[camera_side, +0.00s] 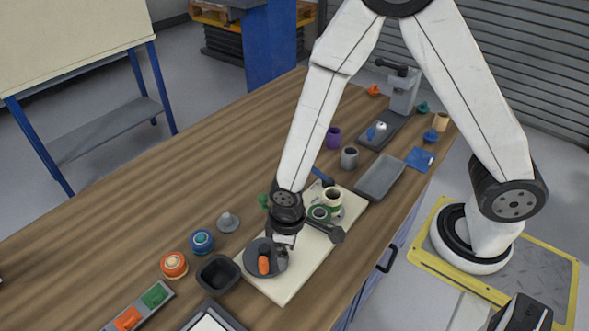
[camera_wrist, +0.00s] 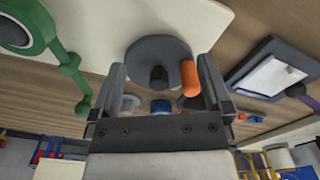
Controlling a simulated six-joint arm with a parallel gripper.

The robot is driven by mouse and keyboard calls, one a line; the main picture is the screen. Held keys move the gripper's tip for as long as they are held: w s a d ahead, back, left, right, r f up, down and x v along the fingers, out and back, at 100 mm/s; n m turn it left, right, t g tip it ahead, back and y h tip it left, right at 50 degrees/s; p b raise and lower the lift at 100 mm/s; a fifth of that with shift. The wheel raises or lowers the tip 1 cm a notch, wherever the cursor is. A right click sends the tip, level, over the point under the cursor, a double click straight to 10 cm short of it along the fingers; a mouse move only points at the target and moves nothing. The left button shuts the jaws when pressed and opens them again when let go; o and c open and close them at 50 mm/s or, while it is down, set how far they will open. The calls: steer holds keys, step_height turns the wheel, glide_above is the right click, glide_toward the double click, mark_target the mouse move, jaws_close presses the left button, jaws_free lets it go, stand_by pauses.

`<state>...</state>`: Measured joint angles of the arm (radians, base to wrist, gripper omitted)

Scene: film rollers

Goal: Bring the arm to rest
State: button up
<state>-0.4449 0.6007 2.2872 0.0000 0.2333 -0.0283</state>
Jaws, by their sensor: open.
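My gripper (camera_wrist: 161,92) is open, with its two dark jaws apart in the wrist view. In the side view my gripper (camera_side: 284,240) hangs low over the near part of the cream board (camera_side: 280,290). A dark grey disc (camera_wrist: 150,52) with a dark post and an orange cylinder (camera_wrist: 189,77) on it lies just beyond the jaws in the wrist view. The disc also shows in the side view (camera_side: 253,253), right below my gripper, partly hidden by it. I cannot tell whether the jaws touch the disc or its post.
A grey tray (camera_side: 380,178) lies farther back. The table's left middle is clear.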

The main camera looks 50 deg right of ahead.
steer(key=d+r+m+t, duration=0.2)
steer(key=d+r+m, duration=0.3)
steer(key=d+r, duration=0.8)
steer(key=shift+s+d, duration=0.4)
steer(key=shift+w, duration=0.1)
steer(key=w+a+f+n, duration=0.1)
steer(key=a+f+n, duration=0.1)
steer(key=a, duration=0.4)
steer(key=w+a+f+n+g, duration=0.1)
steer(key=a+f, duration=0.1)
steer(key=a, duration=0.4)
steer(key=w+a+f+n+g, duration=0.1)
steer(key=a+f+n, duration=0.1)
steer(key=a, duration=0.4)
steer(key=shift+w+a+f+n, duration=0.1)
steer(key=shift+a+f+n, duration=0.25)
steer(key=shift+f, duration=0.15)
steer(key=shift+f, duration=0.2)
